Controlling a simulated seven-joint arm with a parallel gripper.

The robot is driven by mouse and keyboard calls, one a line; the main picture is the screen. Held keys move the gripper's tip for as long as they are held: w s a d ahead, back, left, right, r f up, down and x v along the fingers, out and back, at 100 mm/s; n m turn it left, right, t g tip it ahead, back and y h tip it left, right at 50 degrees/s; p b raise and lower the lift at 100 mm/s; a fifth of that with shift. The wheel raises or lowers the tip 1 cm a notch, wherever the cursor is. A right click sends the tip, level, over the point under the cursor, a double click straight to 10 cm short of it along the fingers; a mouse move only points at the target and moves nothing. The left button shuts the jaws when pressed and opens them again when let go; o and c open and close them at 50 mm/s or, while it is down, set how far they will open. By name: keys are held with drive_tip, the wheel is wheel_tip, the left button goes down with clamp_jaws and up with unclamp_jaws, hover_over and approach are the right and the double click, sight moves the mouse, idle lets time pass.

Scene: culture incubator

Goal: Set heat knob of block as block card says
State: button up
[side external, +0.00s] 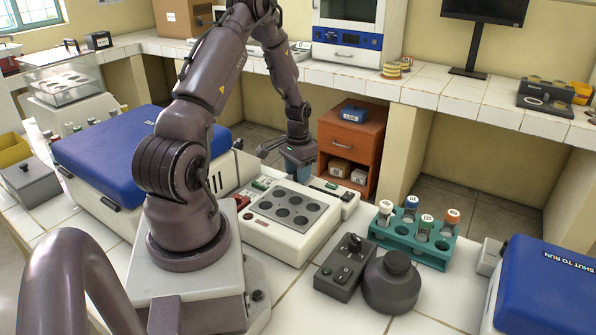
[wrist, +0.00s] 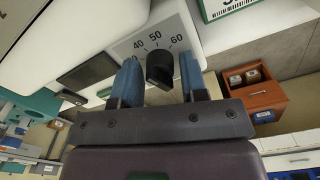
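The heat knob (wrist: 160,69) is black, on a white panel with a printed scale of 40, 50 and 60. Its long ridge seems to lie roughly toward 50, but I see no clear pointer mark. My gripper (wrist: 161,78) has its blue fingers on either side of the knob, with small gaps visible. In the side view my gripper (side external: 299,158) is low at the far edge of the white block (side external: 276,240), and the knob is hidden there.
A dark display (wrist: 84,76) and a green switch (wrist: 105,92) sit left of the knob. An orange drawer cabinet (side external: 350,140) stands behind. A teal tube rack (side external: 414,238) and a dark grey control box (side external: 345,268) are to the right. The blue-lidded machine (side external: 130,155) is left.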

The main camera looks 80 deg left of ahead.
drive_tip(key=shift+o, duration=0.9)
wheel_tip(320, 180, up, 13)
drive_tip(key=s+d+r+m+t, duration=0.1)
drive_tip(key=d+r+m+t, duration=0.1)
drive_tip(key=d+r, duration=0.4)
drive_tip(key=s+d+r+m+t, duration=0.1)
drive_tip(key=d+r, duration=0.4)
drive_tip(key=d, duration=1)
drive_tip(key=s+d+r+m+t, duration=0.2)
drive_tip(key=d+r, duration=0.4)
drive_tip(key=d, duration=0.5)
drive_tip(key=shift+s+d+r+m+t, duration=0.2)
drive_tip(key=shift+s+r+m+t, duration=0.1)
drive_tip(key=shift+r, duration=0.05)
